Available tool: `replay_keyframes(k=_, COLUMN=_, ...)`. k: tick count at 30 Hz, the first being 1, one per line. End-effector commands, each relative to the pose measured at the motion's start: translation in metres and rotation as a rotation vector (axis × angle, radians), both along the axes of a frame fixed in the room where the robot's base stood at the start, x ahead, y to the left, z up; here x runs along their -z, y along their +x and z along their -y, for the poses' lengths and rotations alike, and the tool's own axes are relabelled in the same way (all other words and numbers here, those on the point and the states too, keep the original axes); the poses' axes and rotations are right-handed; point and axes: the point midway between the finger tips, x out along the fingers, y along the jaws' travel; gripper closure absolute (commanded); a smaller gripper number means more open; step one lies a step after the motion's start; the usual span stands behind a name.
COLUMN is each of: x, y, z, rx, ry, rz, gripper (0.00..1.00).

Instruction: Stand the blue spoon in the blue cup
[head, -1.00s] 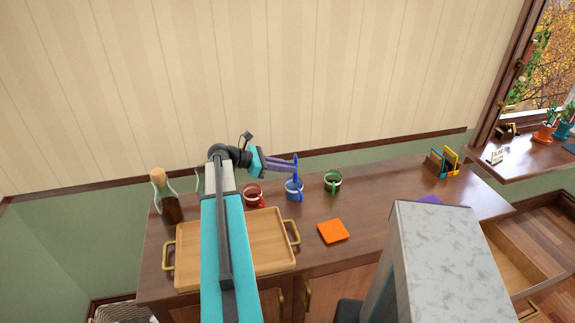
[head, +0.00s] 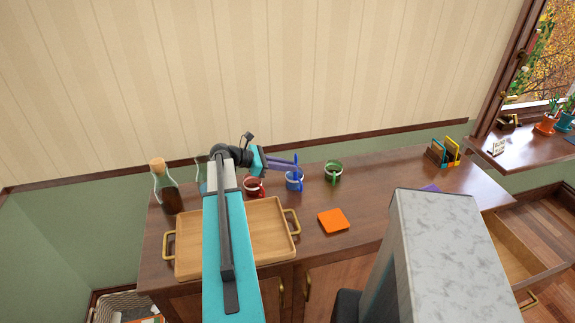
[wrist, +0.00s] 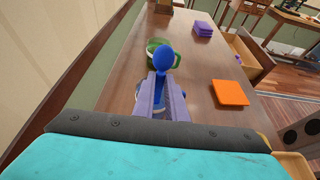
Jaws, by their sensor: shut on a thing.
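The blue spoon (wrist: 163,56) is held upright, bowl end up, between the two purple fingers of my gripper (wrist: 160,92). In the head view the gripper (head: 289,164) reaches in from the left, right above the blue cup (head: 293,180). The spoon (head: 296,158) stands over the cup's mouth, and its lower end looks to be at or inside the rim. The fingers hide the handle's lower part, so how deep it goes cannot be told. The cup is upright on the wooden counter. In the wrist view it is mostly hidden under the fingers.
A red cup (head: 254,188) stands left of the blue cup and a green cup (head: 333,174) right of it. An orange pad (head: 333,220) lies in front. A wooden tray (head: 268,240) and a corked bottle (head: 166,190) are to the left. The counter's right part is mostly clear.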

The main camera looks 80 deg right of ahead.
Motion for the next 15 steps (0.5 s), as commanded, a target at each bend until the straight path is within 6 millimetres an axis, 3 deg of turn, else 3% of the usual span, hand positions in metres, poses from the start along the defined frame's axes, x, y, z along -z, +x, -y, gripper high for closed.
replay_keyframes(k=8, x=0.0001, y=-0.0003, z=0.0, rx=0.0, ry=0.0, rz=0.0, gripper=1.0)
replay_keyframes(k=9, x=0.0, y=-0.0003, z=0.0, rx=0.0, ry=0.0, rz=0.0, gripper=0.82)
replay_keyframes(k=12, x=0.0001, y=-0.0004, z=0.0001, rx=0.001, ry=0.0, rz=0.0, gripper=0.67)
replay_keyframes(k=15, x=0.0, y=-0.0005, z=0.0, rx=0.001, ry=0.0, rz=0.0, gripper=0.67)
